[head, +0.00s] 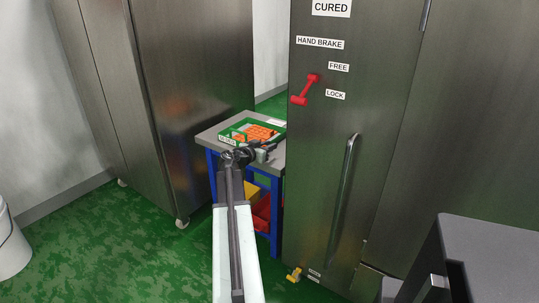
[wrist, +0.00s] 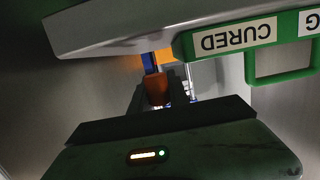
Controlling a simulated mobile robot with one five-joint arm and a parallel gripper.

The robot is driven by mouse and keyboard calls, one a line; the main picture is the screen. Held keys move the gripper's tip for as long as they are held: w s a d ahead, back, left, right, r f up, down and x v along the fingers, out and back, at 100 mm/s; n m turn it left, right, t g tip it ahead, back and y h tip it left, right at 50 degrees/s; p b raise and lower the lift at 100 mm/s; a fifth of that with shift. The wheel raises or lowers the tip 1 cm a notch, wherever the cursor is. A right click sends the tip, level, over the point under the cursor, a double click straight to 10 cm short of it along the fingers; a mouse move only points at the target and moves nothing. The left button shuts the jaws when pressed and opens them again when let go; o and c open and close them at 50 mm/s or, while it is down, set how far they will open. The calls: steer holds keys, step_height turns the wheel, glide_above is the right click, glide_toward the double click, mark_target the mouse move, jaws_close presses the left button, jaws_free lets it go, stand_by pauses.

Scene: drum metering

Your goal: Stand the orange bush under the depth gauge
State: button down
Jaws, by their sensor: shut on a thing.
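My gripper (head: 262,152) reaches over the front of the small table, just in front of the green tray (head: 233,129). Several orange bushes (head: 258,131) lie in the tray. In the wrist view, my gripper (wrist: 156,96) is shut on an orange bush (wrist: 156,86), which sits between the dark fingers. The tray's green edge with a CURED label (wrist: 236,36) shows upside down close by. In the head view the held bush cannot be made out behind my arm. I cannot pick out a depth gauge in either view.
The table (head: 207,134) has a grey top and blue legs, with yellow and red bins (head: 262,213) below. It stands between two tall steel cabinets (head: 190,100). A red hand brake lever (head: 305,89) juts from the right one. A white bucket (head: 10,245) stands far left.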

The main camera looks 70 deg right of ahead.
steer(key=shift+f+b, duration=1.95)
steer(key=shift+r, duration=0.2)
steer(key=shift+f, duration=0.1)
steer(key=c, duration=1.6)
jaws_free()
steer(key=shift+f, duration=0.1)
steer(key=shift+o, duration=0.3)
steer(key=shift+a+r+p, duration=0.15)
steer(key=shift+r+p, duration=0.2)
steer(key=p+v, duration=0.2)
steer(key=v, duration=0.9)
steer(key=shift+a, duration=0.4)
